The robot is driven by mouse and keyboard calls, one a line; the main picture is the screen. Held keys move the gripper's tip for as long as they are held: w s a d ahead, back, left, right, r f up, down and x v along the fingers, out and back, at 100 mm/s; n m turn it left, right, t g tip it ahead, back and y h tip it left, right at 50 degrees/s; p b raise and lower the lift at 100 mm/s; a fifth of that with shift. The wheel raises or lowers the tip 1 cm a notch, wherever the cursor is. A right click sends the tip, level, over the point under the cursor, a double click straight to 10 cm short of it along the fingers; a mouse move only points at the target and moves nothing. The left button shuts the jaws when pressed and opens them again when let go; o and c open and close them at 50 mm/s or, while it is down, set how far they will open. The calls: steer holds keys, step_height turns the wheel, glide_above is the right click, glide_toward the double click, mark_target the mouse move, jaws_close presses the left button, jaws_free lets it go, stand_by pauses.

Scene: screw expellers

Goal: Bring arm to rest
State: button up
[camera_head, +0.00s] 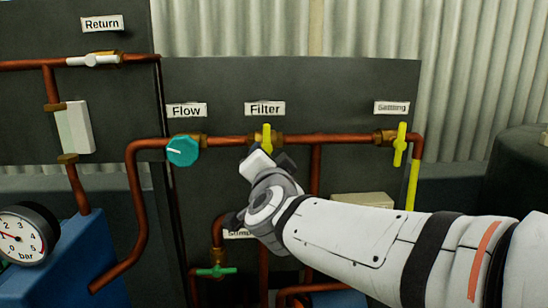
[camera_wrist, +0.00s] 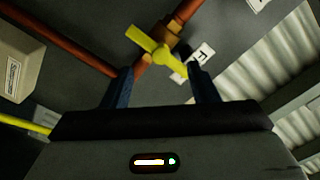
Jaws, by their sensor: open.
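My arm (camera_head: 385,245) reaches in from the right in the head view. My gripper (camera_head: 268,160) is just below the yellow Filter valve handle (camera_head: 266,138), partly hidden by my wrist. In the wrist view my gripper (camera_wrist: 161,82) is open, its two dark fingers apart with nothing held between them. A yellow valve handle (camera_wrist: 150,45) on a copper pipe shows beyond the fingertips. It looks apart from them, though the exact gap is hard to tell.
Copper pipes cross the dark panel (camera_head: 350,90). A teal Flow knob (camera_head: 182,151), another yellow valve handle (camera_head: 400,145) and a green valve handle (camera_head: 216,272) are nearby. A pressure gauge (camera_head: 24,235) and blue housing (camera_head: 85,262) stand at left. A dark tank (camera_head: 515,180) stands at right.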

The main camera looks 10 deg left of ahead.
steer(key=s+d+f+n+g+h+p, duration=0.1)
steer(key=s+d+f+n+g+p, duration=0.1)
steer(key=s+d+f+g, duration=0.3)
steer(key=s+d+f+n+g+h+p, duration=0.2)
steer(key=s+d+f+g+p, duration=0.2)
steer(key=s+d, duration=0.4)
steer(key=s+d+f+n+g+h+p, duration=0.1)
steer(key=s+d+f+g, duration=0.4)
steer(key=d, duration=0.8)
step_height(320, 180, down, 3)
steer(key=shift+s+f+n+g+h+p, duration=0.1)
steer(key=shift+s+n+g+h+p, duration=0.4)
steer(key=shift+s+p, duration=0.6)
steer(key=shift+d, duration=0.1)
steer(key=shift+c, duration=0.4)
